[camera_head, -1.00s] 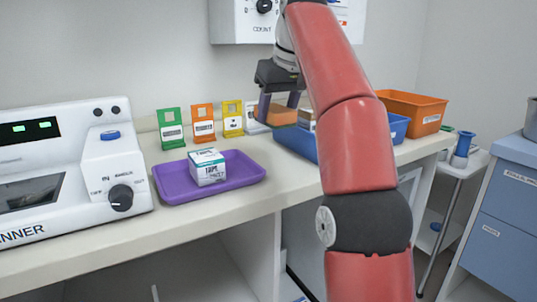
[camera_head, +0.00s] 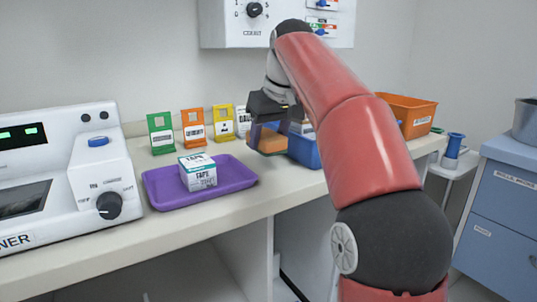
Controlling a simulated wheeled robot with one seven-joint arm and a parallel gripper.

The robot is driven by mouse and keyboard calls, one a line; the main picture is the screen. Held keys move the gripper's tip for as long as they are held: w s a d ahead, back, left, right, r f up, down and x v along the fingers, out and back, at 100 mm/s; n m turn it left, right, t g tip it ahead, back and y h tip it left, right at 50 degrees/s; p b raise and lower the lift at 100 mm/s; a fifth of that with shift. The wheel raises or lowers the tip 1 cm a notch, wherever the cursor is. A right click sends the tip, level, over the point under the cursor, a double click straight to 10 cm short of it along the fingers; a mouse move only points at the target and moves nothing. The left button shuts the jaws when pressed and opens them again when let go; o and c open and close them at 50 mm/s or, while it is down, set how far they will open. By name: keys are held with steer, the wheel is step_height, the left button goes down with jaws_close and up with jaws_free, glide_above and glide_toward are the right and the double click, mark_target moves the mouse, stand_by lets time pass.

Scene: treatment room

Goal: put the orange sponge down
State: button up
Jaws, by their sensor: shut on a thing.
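The orange sponge (camera_head: 270,141) is between the fingers of my gripper (camera_head: 268,140), which is shut on it. My gripper hangs over the counter (camera_head: 225,210), just right of the purple tray and left of the blue bin. I cannot tell whether the sponge touches the counter. My arm hides part of the area behind and to the right of it.
The purple tray (camera_head: 158,196) holds a white and green tape box (camera_head: 198,172). A blue bin (camera_head: 305,150) and an orange bin (camera_head: 410,113) are to the right. A scanner (camera_head: 60,185) stands left.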

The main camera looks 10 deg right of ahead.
mark_target(269, 171)
steer(key=shift+f+b, duration=0.35)
steer(key=shift+f, duration=1.75)
steer(key=shift+f, duration=0.45)
steer(key=o, duration=0.9)
steer(key=shift+o, duration=0.2)
steer(key=shift+r+b, duration=0.15)
steer(key=shift+b, duration=0.25)
steer(key=v, duration=0.2)
steer(key=p+v, duration=0.1)
steer(key=v, duration=0.5)
steer(key=shift+s+a+p, duration=0.25)
steer(key=shift+s+p, duration=0.1)
steer(key=shift+p, duration=0.05)
